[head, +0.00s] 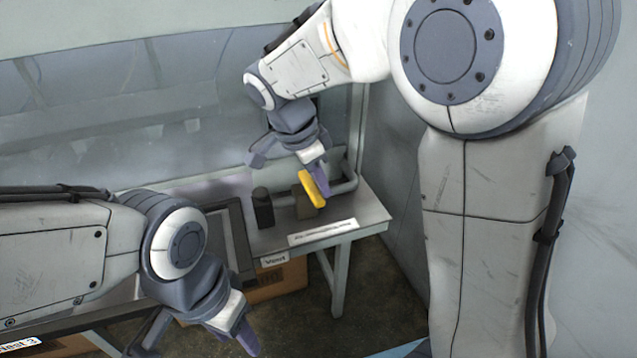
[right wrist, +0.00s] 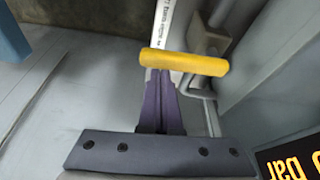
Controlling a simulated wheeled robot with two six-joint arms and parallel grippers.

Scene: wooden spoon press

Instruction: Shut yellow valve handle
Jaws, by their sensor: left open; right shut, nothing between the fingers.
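The yellow valve handle (head: 314,190) is a short bar on a brownish block at the right end of the bench, tilted in the head view. In the right wrist view the yellow handle (right wrist: 184,62) lies crosswise just beyond my fingertips. My right gripper (head: 321,180) is shut and empty, its purple fingers right beside the handle. In the right wrist view the shut fingers (right wrist: 162,75) reach the handle's lower edge; whether they touch it I cannot tell. My left gripper (head: 243,337) is open, low at the front left, away from the handle, partly cut by the frame edge.
A dark cylinder (head: 263,208) stands left of the handle. A white label strip (head: 322,232) lies along the bench front, with a "Vent" tag (head: 275,260) below. A grey pipe (head: 345,184) runs behind the handle. A wall (head: 397,190) is close on the right.

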